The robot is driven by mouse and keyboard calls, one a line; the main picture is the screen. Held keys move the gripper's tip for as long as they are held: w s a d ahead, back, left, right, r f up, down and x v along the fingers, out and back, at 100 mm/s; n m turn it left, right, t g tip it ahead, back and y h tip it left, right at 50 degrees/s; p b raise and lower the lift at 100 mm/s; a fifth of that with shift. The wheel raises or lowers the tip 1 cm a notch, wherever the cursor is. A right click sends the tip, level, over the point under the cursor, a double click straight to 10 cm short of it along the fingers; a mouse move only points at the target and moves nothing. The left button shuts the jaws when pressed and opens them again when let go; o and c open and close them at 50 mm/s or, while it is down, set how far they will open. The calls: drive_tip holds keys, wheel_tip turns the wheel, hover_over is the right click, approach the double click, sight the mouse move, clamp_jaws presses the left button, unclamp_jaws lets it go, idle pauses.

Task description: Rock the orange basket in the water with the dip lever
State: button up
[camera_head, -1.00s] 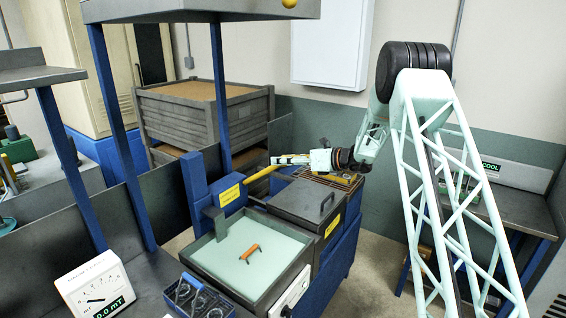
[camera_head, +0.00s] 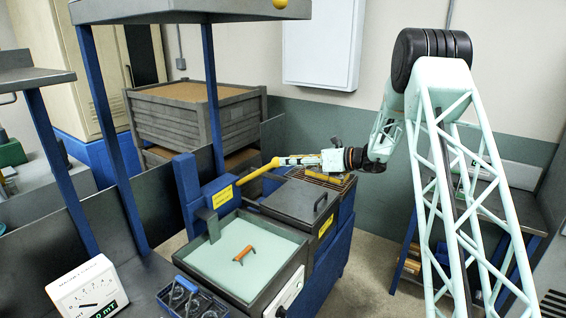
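The orange basket shows only as a small orange handle (camera_head: 243,254) in the pale water of the square tank (camera_head: 203,262); the rest of it is hidden by the water. The dip lever (camera_head: 256,173) is a yellow bar that slopes up to the right from a blue block behind the tank. My gripper (camera_head: 283,161) comes in from the right at the lever's outer end, its fingers pointing left. The fingers overlap or meet the lever end. They are too small to show whether they are closed around it.
A dark lidded box (camera_head: 302,208) with a handle stands right of the tank, below my gripper. A blue tray (camera_head: 187,300) of small items and a white dial meter (camera_head: 88,293) are in front. Blue posts and a shelf (camera_head: 190,10) rise at left. A wooden crate (camera_head: 195,118) stands behind.

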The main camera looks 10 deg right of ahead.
sight(277, 162)
drive_tip(key=shift+v, duration=2.35)
drive_tip(key=shift+f+b, duration=0.2)
drive_tip(key=shift+b, duration=0.1)
drive_tip(key=d+f+n+y+b, duration=0.1)
drive_tip(key=b, duration=0.2)
drive_tip(key=d+f+n+y+b, duration=0.1)
drive_tip(key=n+b, duration=0.1)
drive_tip(key=b, duration=0.2)
drive_tip(key=d+f+n+g+y+b, duration=0.1)
drive_tip(key=n+y+b, duration=0.1)
drive_tip(key=b, duration=0.1)
drive_tip(key=shift+w+d, duration=0.15)
drive_tip(key=shift+w, duration=0.2)
drive_tip(key=shift+b+x, duration=0.85)
drive_tip(key=shift+x, duration=6)
